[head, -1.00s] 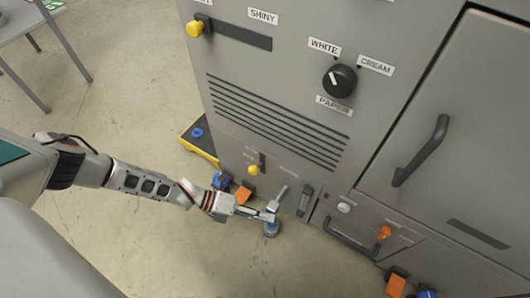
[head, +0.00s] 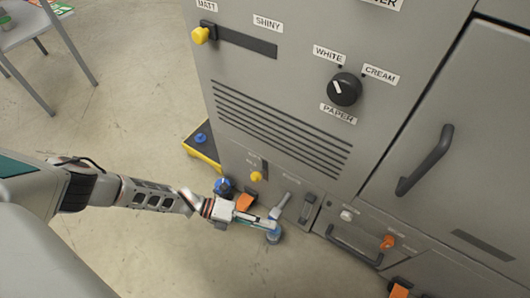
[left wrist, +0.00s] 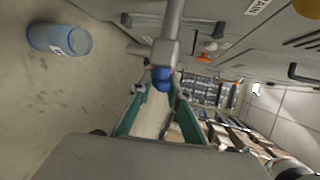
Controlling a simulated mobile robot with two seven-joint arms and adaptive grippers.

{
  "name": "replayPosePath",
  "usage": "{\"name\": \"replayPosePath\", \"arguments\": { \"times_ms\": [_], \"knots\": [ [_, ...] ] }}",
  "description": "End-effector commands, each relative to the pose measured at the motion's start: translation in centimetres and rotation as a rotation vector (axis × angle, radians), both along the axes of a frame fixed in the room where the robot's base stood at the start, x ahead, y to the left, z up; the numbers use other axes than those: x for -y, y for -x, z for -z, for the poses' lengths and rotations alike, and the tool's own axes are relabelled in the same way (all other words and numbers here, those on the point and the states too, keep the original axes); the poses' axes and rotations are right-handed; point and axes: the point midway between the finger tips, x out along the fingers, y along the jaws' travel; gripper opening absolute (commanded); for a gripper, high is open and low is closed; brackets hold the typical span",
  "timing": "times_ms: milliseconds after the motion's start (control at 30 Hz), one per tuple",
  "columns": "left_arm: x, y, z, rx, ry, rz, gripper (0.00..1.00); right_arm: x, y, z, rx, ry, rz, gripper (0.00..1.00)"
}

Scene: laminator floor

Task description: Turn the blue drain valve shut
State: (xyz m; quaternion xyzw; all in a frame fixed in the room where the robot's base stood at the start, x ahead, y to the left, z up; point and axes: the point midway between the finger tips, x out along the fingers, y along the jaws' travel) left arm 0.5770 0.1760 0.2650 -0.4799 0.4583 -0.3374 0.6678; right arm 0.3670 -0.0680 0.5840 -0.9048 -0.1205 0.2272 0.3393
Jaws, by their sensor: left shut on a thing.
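The blue drain valve (left wrist: 162,76) hangs on a grey pipe (left wrist: 168,38) in the left wrist view. My left gripper (left wrist: 157,86) is shut on its blue handle, with a green-sided finger on either side. In the head view my left gripper (head: 272,223) reaches in low beside the same pipe (head: 280,206) at the machine's front; the valve handle is mostly hidden there by the fingers. I cannot tell the handle's turn angle. My right gripper is not in view.
The grey machine front (head: 290,60) carries a yellow knob (head: 256,176) and an orange knob (head: 388,242).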

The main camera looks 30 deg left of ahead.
Motion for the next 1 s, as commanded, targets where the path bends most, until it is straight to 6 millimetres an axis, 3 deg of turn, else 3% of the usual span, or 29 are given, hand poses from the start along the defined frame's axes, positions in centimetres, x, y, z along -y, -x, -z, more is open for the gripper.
{"name": "replayPosePath", "arguments": {
  "times_ms": [800,833,867,1000],
  "knots": [
    [0.05,-0.04,0.09,0.001,-0.002,-0.001,0.00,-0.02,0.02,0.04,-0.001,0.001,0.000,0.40],
    [0.06,-0.04,0.08,0.001,-0.002,-0.001,0.25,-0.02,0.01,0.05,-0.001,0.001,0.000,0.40],
    [0.05,-0.04,0.07,0.001,-0.002,-0.001,0.33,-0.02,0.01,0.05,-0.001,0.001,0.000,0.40],
    [0.03,-0.05,0.04,0.001,-0.001,-0.001,0.34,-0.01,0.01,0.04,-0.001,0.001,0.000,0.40]
  ]
}}
